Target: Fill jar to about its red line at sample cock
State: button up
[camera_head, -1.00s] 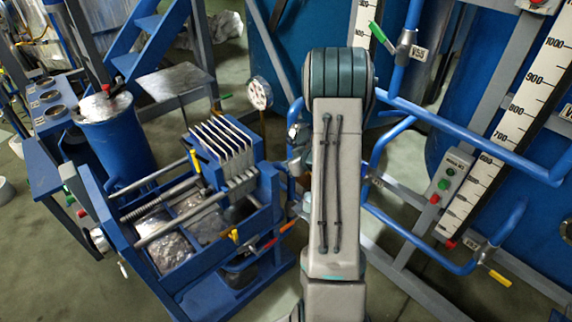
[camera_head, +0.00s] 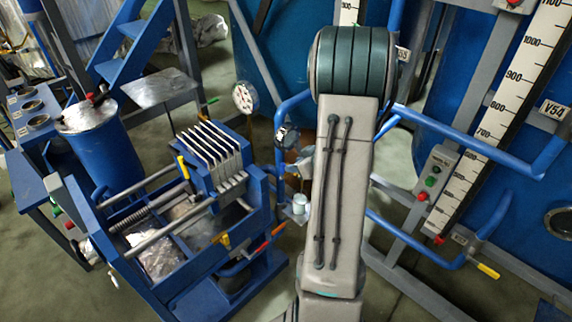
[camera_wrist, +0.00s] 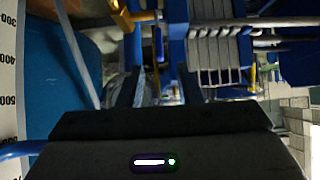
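A small pale jar-like cup (camera_head: 299,201) shows in the head view on a small grey plate, just left of my arm and right of the blue filter press. It is too small to make out a red line or a liquid level. In the wrist view, my gripper (camera_wrist: 162,90) has its two dark fingers apart, pointing toward the blue press frame. The space between them is dim, and I see nothing clearly held there. In the head view my arm hides the gripper. I cannot tell which valve is the sample cock.
The blue filter press (camera_head: 215,150) with pale plates stands left of my arm. A round gauge (camera_head: 245,97) is behind it. Blue pipes, a level scale (camera_head: 500,130) and a button box (camera_head: 436,178) crowd the right.

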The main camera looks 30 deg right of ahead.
jog(key=v, duration=0.3)
jog(key=shift+s+d+r, duration=0.1)
jog(key=shift+s+r, duration=0.1)
jog(key=shift+s, duration=0.05)
